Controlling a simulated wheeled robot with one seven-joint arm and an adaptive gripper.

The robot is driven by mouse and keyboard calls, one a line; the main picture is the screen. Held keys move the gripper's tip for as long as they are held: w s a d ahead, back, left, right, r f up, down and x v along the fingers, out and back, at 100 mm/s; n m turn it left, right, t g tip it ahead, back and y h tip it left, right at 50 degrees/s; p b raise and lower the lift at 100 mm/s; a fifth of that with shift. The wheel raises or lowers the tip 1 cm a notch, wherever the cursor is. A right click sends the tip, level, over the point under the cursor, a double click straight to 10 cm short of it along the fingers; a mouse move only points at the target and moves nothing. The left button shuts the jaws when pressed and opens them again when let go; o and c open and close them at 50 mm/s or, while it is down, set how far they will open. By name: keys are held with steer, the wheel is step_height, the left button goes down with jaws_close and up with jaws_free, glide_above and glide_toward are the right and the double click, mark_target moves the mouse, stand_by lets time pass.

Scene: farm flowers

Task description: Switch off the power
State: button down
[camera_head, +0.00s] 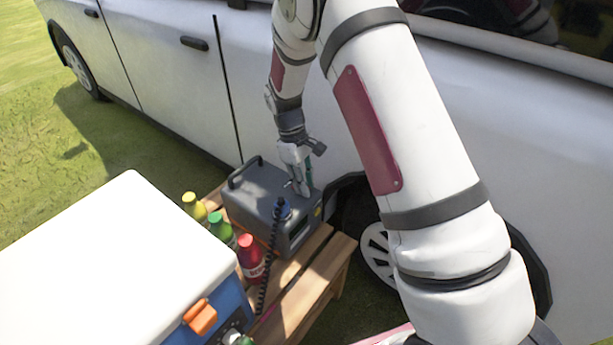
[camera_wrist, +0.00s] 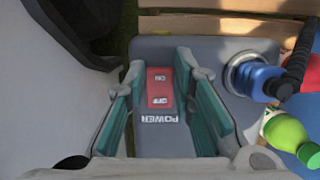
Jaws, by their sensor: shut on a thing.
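A grey power box (camera_head: 258,190) with a carry handle stands on a wooden slatted bench. In the wrist view, its red switch (camera_wrist: 160,88) shows ON and OFF, with a POWER label (camera_wrist: 160,119) below; the lettering is upside down. My gripper (camera_head: 303,188) points down at the box's top at its right end. In the wrist view my gripper (camera_wrist: 160,66) has its teal-padded fingers on either side of the switch, shut on it. The head view hides the switch behind the gripper. I cannot tell which way the switch is pressed.
A blue plug (camera_head: 283,209) with a black coiled cable sits on the box. Yellow (camera_head: 194,206), green (camera_head: 220,230) and red (camera_head: 250,258) bottles stand left of it. A white-lidded cooler (camera_head: 110,240) is in front. A white car (camera_head: 170,75) stands close behind.

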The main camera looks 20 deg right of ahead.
stand_by(0.3)
steer(key=c, duration=1.4)
jaws_free()
steer(key=shift+o, duration=0.2)
steer(key=v, duration=1.2)
steer(key=shift+w, duration=0.15)
